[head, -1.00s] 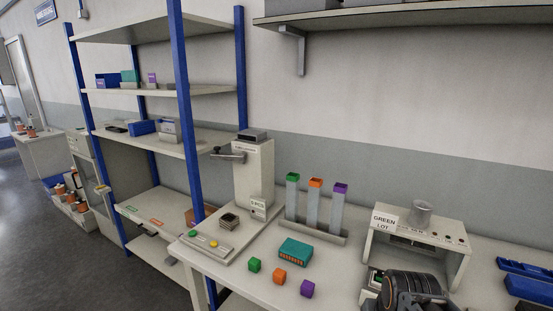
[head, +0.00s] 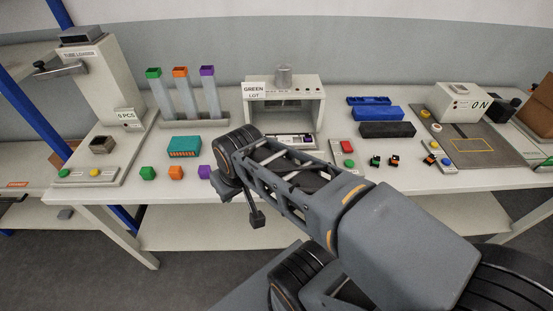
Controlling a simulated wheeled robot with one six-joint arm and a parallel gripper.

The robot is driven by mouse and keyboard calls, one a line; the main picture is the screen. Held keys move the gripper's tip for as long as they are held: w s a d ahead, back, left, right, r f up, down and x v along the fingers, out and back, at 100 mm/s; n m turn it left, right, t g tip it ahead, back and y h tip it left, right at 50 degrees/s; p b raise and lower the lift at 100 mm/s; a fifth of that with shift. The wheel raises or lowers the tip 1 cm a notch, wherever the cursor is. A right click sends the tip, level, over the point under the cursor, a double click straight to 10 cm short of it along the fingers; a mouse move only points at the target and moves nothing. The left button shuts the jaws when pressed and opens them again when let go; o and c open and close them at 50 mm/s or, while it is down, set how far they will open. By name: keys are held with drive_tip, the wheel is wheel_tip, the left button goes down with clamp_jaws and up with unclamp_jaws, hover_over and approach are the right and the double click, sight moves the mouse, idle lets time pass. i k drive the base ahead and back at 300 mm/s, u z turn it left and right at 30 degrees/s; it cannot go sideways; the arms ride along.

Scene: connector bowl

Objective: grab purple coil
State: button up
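A small purple block (head: 205,171), which may be the purple coil, sits on the white workbench at the right end of a row with an orange block (head: 176,172) and a green block (head: 148,173). A grey tube with a purple top (head: 208,72) stands behind them. My arm reaches in from the lower right. My gripper (head: 257,219) appears to hang at the arm's far end, in front of the bench and right of the purple block. Its fingers are too small and dark to tell open from shut. No contact with the purple block is visible.
The tube loader (head: 96,85) stands at left. The green lot station (head: 284,101) is behind my arm. Blue and black trays (head: 378,113), small parts and a button panel (head: 440,155) occupy the right side.

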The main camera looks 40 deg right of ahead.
sight(308, 137)
drive_tip(key=u, duration=0.05)
drive_tip(key=k, duration=0.7)
drive_tip(key=z, duration=0.8)
drive_tip(key=i, duration=0.5)
drive_tip(key=u, duration=0.05)
drive_tip(key=k, duration=0.5)
drive_tip(key=z, duration=1.3)
drive_tip(key=i, duration=0.8)
drive_tip(key=u, duration=1.8)
